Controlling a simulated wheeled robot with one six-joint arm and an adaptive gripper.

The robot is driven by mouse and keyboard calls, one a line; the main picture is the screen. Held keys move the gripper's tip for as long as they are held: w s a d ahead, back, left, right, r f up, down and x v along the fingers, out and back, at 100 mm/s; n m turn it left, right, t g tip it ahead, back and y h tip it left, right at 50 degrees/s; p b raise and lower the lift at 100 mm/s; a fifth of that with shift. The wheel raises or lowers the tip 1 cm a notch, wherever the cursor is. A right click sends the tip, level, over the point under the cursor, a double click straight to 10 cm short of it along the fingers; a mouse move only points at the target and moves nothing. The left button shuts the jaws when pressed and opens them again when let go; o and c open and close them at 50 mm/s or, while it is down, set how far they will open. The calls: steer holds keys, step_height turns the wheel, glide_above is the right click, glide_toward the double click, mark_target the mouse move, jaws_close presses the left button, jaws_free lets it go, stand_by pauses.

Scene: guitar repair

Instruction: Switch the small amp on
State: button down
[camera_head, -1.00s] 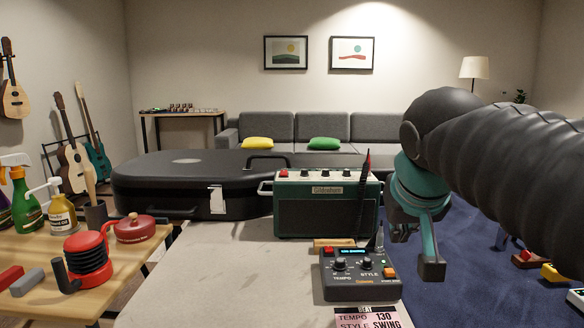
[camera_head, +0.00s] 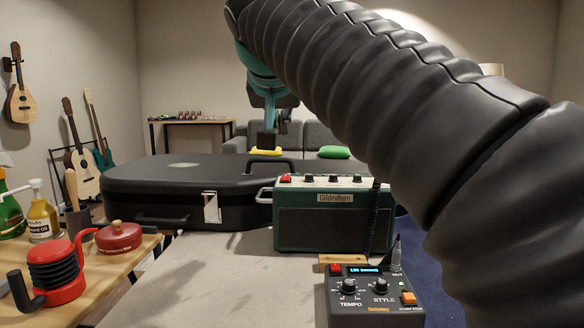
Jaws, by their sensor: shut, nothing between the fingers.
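The small amp (camera_head: 333,228) is a dark green box with a light name plate. It stands on the pale bench top, beside the guitar case. A red switch (camera_head: 285,179) sits at the left end of its top panel, with several dark knobs to the right. I cannot tell the switch's position. My gripper (camera_head: 268,142) is shut and empty, pointing down in the air above and to the left of the red switch, apart from the amp. My arm crosses the upper right of the view.
A black guitar case (camera_head: 155,192) lies left of the amp. A drum pedal (camera_head: 368,298) with knobs stands in front of it, its plug and cable (camera_head: 396,252) rising near the amp's right side. A wooden table (camera_head: 120,262) at left holds bottles and red tools.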

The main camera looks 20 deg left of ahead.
steer(key=b, duration=0.1)
glide_above(285, 179)
steer(key=f, duration=0.6)
steer(key=shift+s+f, duration=0.15)
steer(key=shift+s, duration=0.1)
step_height(285, 179, down, 2)
steer(key=shift+f+b, duration=0.1)
steer(key=shift+b, duration=0.65)
steer(key=shift+w+f, duration=0.15)
steer(key=shift+f, duration=0.55)
